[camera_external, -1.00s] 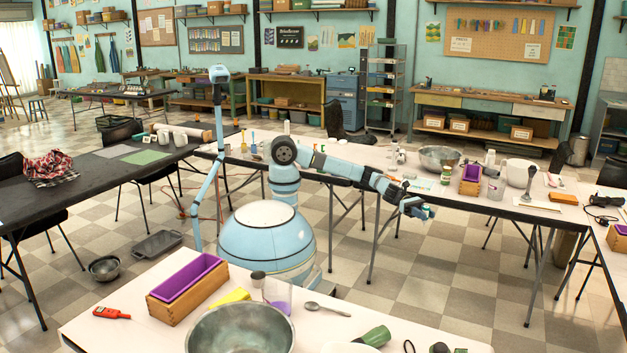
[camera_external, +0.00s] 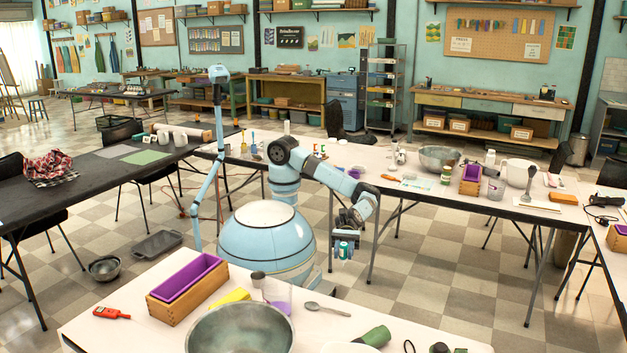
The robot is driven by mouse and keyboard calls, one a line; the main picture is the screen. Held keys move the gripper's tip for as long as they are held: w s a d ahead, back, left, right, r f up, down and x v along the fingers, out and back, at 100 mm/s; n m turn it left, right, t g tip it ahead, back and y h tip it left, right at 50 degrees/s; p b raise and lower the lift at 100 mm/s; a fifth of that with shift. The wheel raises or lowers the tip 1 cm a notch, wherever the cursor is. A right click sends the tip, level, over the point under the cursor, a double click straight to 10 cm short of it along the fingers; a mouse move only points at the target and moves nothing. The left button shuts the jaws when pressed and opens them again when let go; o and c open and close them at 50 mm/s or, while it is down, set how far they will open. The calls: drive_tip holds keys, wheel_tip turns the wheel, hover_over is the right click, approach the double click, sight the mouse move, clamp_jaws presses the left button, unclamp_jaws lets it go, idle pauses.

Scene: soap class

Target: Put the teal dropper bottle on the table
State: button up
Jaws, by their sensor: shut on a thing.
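My gripper (camera_external: 345,244) is shut on the small teal dropper bottle (camera_external: 344,252), which hangs upright below it. The bottle is in the air over the checkered floor, between the back white table (camera_external: 412,166) and the front white table (camera_external: 400,313). It touches neither table in this view. The upper part of the bottle is hidden by the gripper.
The front table holds a purple-lined wooden box (camera_external: 187,286), a large metal bowl (camera_external: 241,335), a spoon (camera_external: 327,309) and a dark green item (camera_external: 374,336). Its top right of the spoon has bare room. Bowls and bottles stand on the back table.

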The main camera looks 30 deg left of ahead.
drive_tip(key=s+a+m+y, duration=0.1)
drive_tip(key=s+a+y, duration=0.1)
drive_tip(key=s+a, duration=0.45)
drive_tip(key=f, duration=0.9)
drive_tip(key=shift+s+d+f, duration=0.1)
drive_tip(key=shift+d+f, duration=0.15)
drive_tip(key=shift+s+f, duration=0.2)
hover_over(301, 343)
drive_tip(key=v, duration=0.6)
drive_tip(key=shift+w+a+f, duration=0.1)
drive_tip(key=shift+a+f, duration=0.05)
drive_tip(key=shift+a, duration=0.05)
drive_tip(key=shift+s+d, duration=0.25)
drive_tip(key=shift+s, duration=0.35)
drive_tip(key=shift+s+a+f, duration=0.1)
drive_tip(key=shift+s+f, duration=0.05)
drive_tip(key=shift+s, duration=0.55)
drive_tip(key=shift+s+d, duration=0.35)
drive_tip(key=shift+s, duration=0.65)
drive_tip(key=shift+s+d, duration=0.15)
drive_tip(key=shift+s, duration=0.2)
drive_tip(key=shift+s+d+f, duration=0.1)
drive_tip(key=shift+s+f, duration=0.1)
drive_tip(key=shift+f, duration=0.3)
drive_tip(key=shift+s+f, duration=0.2)
drive_tip(key=shift+f, duration=0.9)
